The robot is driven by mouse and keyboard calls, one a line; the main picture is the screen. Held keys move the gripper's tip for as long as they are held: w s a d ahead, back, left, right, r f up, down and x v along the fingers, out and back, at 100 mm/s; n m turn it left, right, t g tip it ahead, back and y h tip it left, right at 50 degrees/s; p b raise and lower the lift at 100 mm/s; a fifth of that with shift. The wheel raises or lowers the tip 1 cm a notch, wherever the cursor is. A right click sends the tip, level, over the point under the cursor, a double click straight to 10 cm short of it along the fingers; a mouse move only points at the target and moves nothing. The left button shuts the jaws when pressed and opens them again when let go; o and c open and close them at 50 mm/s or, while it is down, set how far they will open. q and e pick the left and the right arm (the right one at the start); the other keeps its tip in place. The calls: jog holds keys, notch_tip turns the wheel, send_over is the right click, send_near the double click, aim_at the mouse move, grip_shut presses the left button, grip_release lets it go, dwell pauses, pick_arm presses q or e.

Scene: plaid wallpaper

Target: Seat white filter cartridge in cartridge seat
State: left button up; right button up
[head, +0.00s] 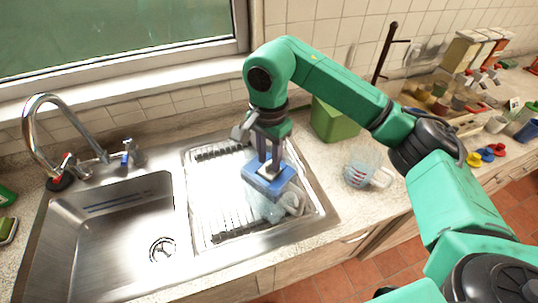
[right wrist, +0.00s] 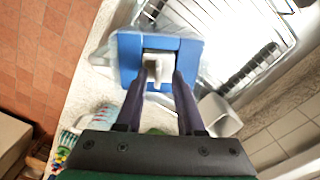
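A blue cartridge seat (head: 258,184) with a rectangular opening sits atop a clear container at the right end of the drainboard. In the right wrist view the blue seat (right wrist: 128,58) surrounds the small white filter cartridge (right wrist: 156,72), which has a narrow tab. My right gripper (head: 268,166) points down into the seat. In the right wrist view its two dark fingertips (right wrist: 164,76) stand on either side of the cartridge and appear shut on its body. How deep the cartridge sits is hidden. My left gripper is not in view.
A steel sink (head: 110,235) with a faucet (head: 35,125) lies left. A green box (head: 335,120) and a clear measuring jug (head: 362,172) stand on the counter to the right. A white cup (right wrist: 218,115) is close beside the gripper in the wrist view.

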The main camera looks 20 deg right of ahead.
aim_at(269, 162)
jog(key=shift+w, duration=0.1)
jog(key=shift+s+a+r, duration=0.1)
jog(key=shift+s+r, duration=0.15)
jog(key=shift+r, duration=0.4)
notch_tip(269, 162, up, 11)
jog(key=shift+w, duration=0.1)
